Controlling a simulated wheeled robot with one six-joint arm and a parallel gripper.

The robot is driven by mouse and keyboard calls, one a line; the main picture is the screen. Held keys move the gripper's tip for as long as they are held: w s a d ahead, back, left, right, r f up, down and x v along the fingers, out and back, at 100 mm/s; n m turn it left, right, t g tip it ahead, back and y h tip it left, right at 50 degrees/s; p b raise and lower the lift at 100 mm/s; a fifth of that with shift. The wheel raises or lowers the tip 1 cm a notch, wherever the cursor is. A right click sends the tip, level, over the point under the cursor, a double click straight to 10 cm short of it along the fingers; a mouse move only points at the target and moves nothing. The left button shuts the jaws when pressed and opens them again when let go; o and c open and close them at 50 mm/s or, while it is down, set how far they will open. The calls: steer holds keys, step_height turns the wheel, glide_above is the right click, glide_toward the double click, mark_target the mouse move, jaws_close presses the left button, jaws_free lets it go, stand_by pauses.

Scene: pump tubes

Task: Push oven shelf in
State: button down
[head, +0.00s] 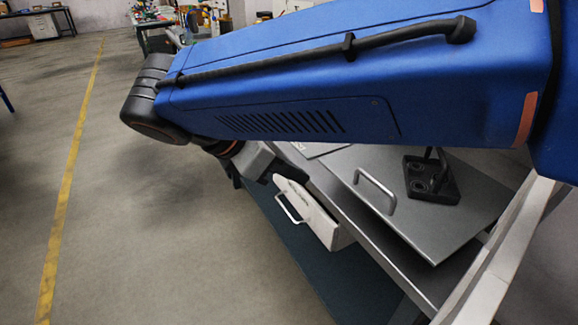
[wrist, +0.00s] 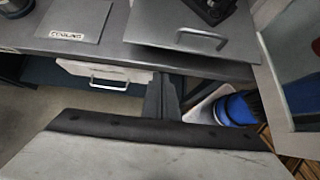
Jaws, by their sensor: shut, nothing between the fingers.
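A flat grey plate with a bar handle, which looks like the oven shelf (head: 440,225), sticks out over the bench in the head view. A black block (head: 432,180) stands on it. In the wrist view the shelf (wrist: 160,25) is at the top, with its handle (wrist: 203,40) facing my gripper. My gripper (wrist: 162,98) is shut and empty, with its dark fingers below and left of the handle, apart from it in the picture. In the head view my gripper is partly hidden by my blue arm. The shelf's far end and the oven's inside are hidden.
A white drawer (head: 315,215) with a handle is under the bench top. A pale frame (head: 490,262) stands at the right. Open floor (head: 150,240) lies to the left.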

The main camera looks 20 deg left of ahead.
mark_target(403, 153)
steer(key=w+d+f, duration=0.4)
steer(key=w+d, duration=0.1)
steer(key=w, duration=0.1)
steer(key=shift+d, duration=0.2)
steer(key=shift+w, duration=0.1)
steer(key=w+d, duration=0.4)
steer(key=w, duration=0.1)
steer(key=w+d, duration=1)
steer(key=shift+w, duration=0.3)
